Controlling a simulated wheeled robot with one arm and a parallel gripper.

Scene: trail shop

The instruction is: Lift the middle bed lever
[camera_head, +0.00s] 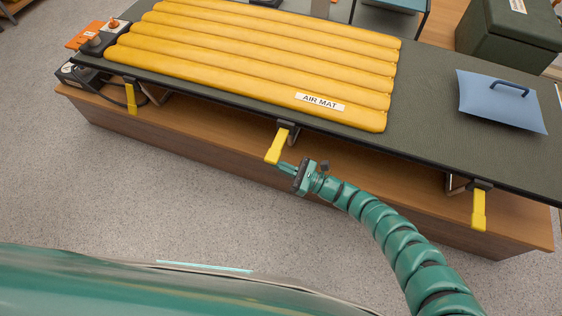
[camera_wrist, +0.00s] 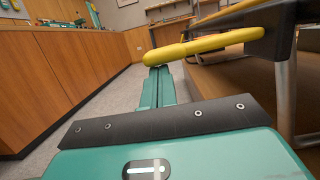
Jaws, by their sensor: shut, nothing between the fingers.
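The middle bed lever (camera_head: 276,146) is a yellow handle on a dark bracket at the bed's front edge. In the wrist view the lever (camera_wrist: 215,42) sticks out from the bracket at right, sloping slightly down to its blunt tip. My gripper (camera_head: 283,167) is shut and empty, its green fingers just below the lever's outer end. In the wrist view the fingertips (camera_wrist: 158,73) meet the lever's underside in the picture; I cannot tell whether they touch. The left lever (camera_head: 131,98) and right lever (camera_head: 479,210) hang from the same edge.
Grey floor (camera_head: 100,190) is clear in front.

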